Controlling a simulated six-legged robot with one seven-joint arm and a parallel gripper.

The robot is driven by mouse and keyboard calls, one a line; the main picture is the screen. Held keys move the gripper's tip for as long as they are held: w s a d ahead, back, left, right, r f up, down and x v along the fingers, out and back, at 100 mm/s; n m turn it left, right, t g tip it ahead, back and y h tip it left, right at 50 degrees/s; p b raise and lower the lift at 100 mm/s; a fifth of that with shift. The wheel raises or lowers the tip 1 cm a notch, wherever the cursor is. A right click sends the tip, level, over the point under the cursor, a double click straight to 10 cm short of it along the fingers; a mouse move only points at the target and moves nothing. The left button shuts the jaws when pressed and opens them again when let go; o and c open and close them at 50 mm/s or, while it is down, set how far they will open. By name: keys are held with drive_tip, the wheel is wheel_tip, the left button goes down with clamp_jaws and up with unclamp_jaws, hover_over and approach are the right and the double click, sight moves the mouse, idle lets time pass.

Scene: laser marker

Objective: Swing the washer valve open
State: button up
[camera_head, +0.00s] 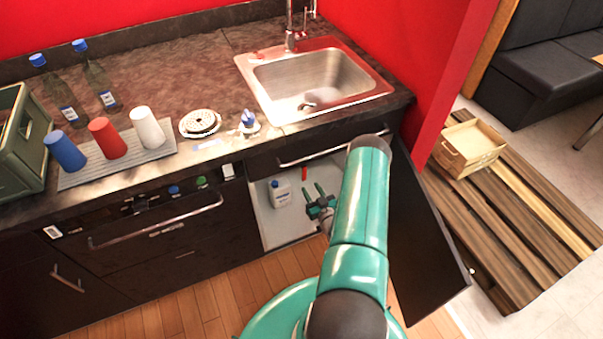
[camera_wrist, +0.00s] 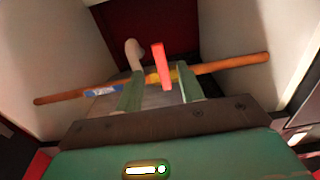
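The washer valve shows in the wrist view as a red lever (camera_wrist: 161,64) on a horizontal copper-coloured pipe (camera_wrist: 232,64) with a yellowish part at the middle. The lever stands nearly upright in the picture, across the pipe. In the head view a small red piece (camera_head: 304,173) shows inside the open cabinet under the sink. My gripper (camera_head: 313,189) is at the cabinet opening. In the wrist view its two green fingers (camera_wrist: 160,84) are spread, with the lever appearing between them. I cannot tell whether a finger touches it. The lever's base is partly hidden.
A white bottle (camera_head: 281,194) stands inside the cabinet, left of my gripper. The black cabinet door (camera_head: 428,240) hangs open on the right, beside my arm. The cabinet's pale side walls (camera_wrist: 50,65) flank the pipe. The sink (camera_head: 318,80) and countertop are above.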

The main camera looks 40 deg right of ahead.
sight(305, 178)
drive_tip(key=x, duration=0.9)
clamp_jaws()
